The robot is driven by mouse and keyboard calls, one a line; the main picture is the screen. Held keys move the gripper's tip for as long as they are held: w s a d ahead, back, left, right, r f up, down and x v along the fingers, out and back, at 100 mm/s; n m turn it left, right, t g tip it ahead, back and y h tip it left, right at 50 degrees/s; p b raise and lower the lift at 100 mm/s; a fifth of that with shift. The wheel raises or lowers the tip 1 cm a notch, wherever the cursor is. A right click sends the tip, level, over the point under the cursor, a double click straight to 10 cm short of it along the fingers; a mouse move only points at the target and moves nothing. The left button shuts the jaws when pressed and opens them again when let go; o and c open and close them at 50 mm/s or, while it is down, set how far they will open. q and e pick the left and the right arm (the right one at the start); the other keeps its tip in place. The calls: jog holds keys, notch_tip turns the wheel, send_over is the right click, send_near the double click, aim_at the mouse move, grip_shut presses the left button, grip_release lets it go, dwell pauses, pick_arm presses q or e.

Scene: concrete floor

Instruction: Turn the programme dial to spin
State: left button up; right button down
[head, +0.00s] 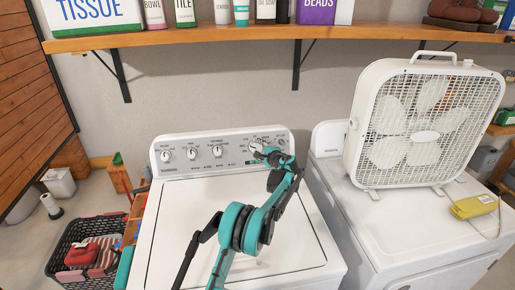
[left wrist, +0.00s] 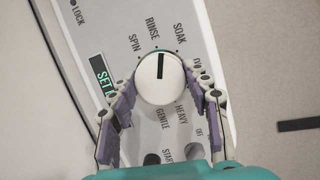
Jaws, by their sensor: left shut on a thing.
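The programme dial (left wrist: 159,88) is a round white knob with a dark pointer line, on the washer's control panel. In the left wrist view the pointer points up, between the RINSE and SOAK labels; the SPIN label (left wrist: 134,43) is to its upper left. My left gripper (left wrist: 162,94) is shut on the dial, its purple-padded fingers on either side. In the head view my left gripper (head: 268,151) is at the right part of the panel of the white washer (head: 185,220) and partly hides the dial. My right gripper is not in view.
Several smaller knobs (head: 191,153) line the panel's left part. A wooden shelf (head: 200,37) with boxes hangs above. A dark laundry basket (head: 65,265) sits at lower left.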

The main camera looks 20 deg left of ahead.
pick_arm(q)
jog(key=n+g+h+p, duration=0.1)
jog(key=n+p, duration=0.1)
jog(key=n, duration=0.3)
jog(key=shift+r, duration=0.15)
jog(key=shift+n+h+p, duration=0.6)
jog(key=shift+n+h, duration=0.3)
jog(key=shift+n, duration=1.3)
jog(key=o, duration=1.2)
jog(key=shift+a, duration=0.1)
jog(key=shift+c, duration=0.2)
jog(key=v, duration=1.2)
